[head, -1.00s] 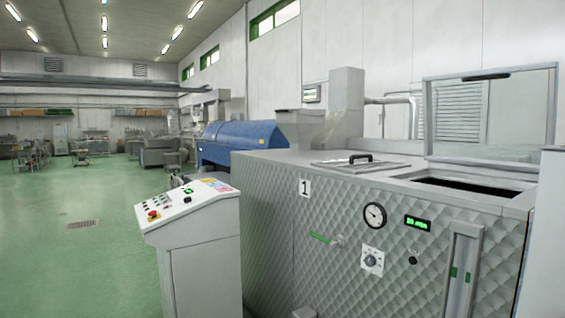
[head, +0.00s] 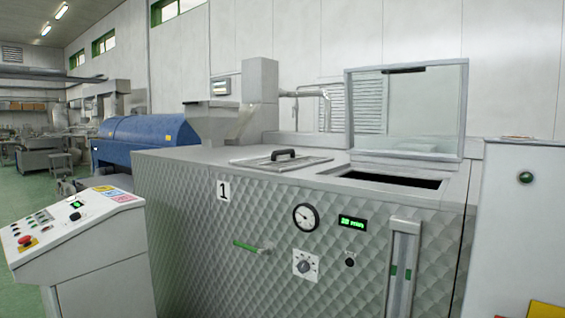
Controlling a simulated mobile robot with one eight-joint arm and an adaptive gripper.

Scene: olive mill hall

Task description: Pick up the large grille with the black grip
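The large grille (head: 306,161) lies flat on top of the quilted steel machine marked 1, left of the open hatch. Its black grip (head: 283,154) stands up from its middle. Fine detail of the grille is too small to tell. My gripper is not in view.
The machine (head: 180,205) has a dark hatch opening (head: 392,180) with a raised clear lid (head: 405,115). A control console (head: 90,240) stands at the left front. A white cabinet (head: 520,220) stands at the right. A hopper (head: 215,122) and blue cylinder (head: 150,135) are behind. Green floor shows far left.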

